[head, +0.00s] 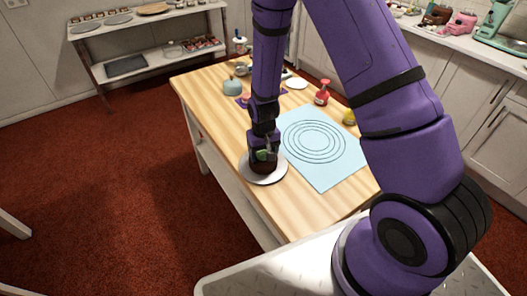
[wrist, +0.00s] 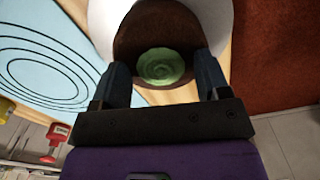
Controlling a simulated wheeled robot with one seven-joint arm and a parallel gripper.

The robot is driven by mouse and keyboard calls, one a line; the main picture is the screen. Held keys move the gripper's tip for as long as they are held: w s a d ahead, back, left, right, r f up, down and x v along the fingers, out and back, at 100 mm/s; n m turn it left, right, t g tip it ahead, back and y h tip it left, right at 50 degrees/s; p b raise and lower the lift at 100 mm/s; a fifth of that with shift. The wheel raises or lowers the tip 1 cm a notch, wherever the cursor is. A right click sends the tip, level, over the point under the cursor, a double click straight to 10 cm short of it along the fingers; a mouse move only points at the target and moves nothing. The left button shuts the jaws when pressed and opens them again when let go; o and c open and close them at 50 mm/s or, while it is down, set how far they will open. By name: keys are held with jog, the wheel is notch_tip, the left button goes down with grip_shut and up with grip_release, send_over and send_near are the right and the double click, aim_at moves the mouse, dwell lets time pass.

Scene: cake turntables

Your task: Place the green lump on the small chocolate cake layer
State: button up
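The green lump (wrist: 163,66) is round with a swirled top. In the wrist view it shows against the dark brown chocolate cake layer (wrist: 150,32), between my fingers; in the head view the lump (head: 262,155) is small and partly hidden by my gripper (head: 264,150). The cake layer (head: 258,167) stands on a white round turntable plate (head: 270,179) at the table's near left edge. My gripper (wrist: 162,72) points down over the cake, its fingers apart on either side of the lump, with narrow gaps seemingly visible. Whether the lump touches the cake is hard to tell.
A light blue mat (head: 335,172) with printed rings lies right of the plate. A red bottle (head: 322,93), a teal object (head: 232,86) and a white plate (head: 297,83) stand farther back. The wooden table (head: 210,100) is bare along its left side.

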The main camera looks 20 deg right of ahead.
jog(key=shift+o, duration=0.2)
jog(key=shift+r, duration=0.1)
notch_tip(320, 180, up, 13)
notch_tip(320, 180, up, 10)
jog(key=t, duration=0.1)
send_over(264, 155)
jog(key=s+d, duration=0.2)
jog(key=s+d+r+t, duration=0.2)
jog(key=s+r, duration=0.4)
jog(key=r, duration=0.4)
jog(key=s+d+r+t, duration=0.1)
jog(key=s+r, duration=0.4)
jog(key=s, duration=0.3)
jog(key=s+d+r+t, duration=0.1)
jog(key=s+r, duration=0.4)
jog(key=s, duration=0.3)
jog(key=shift+s+d+r, duration=0.35)
jog(key=shift+d, duration=0.05)
